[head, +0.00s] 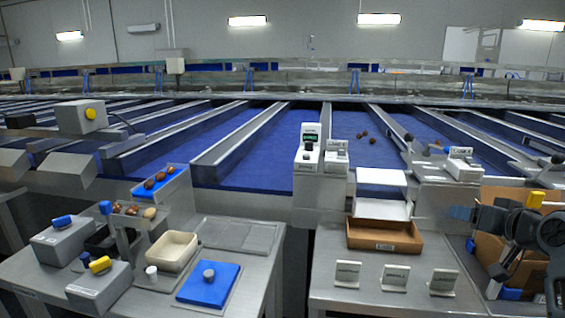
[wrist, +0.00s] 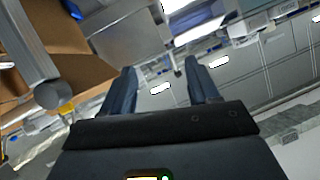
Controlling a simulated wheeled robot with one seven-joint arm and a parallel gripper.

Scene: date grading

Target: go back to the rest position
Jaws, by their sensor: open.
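My gripper (wrist: 162,88) shows in the wrist view with its two blue fingers spread apart and nothing between them. In the head view my arm is at the far right edge, in front of a brown cardboard box (head: 490,209). The gripper's fingers there are small and partly hidden, near a blue patch at the arm's left. The wrist view looks out at a tilt over the room, with the brown box at the upper left.
The left table holds a cream tray (head: 172,252), a blue mat (head: 208,285) and grey boxes with coloured knobs. The right table has a brown carton (head: 384,236) and several small signs (head: 394,278). Blue conveyor lanes (head: 240,150) run behind. A gap separates the tables.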

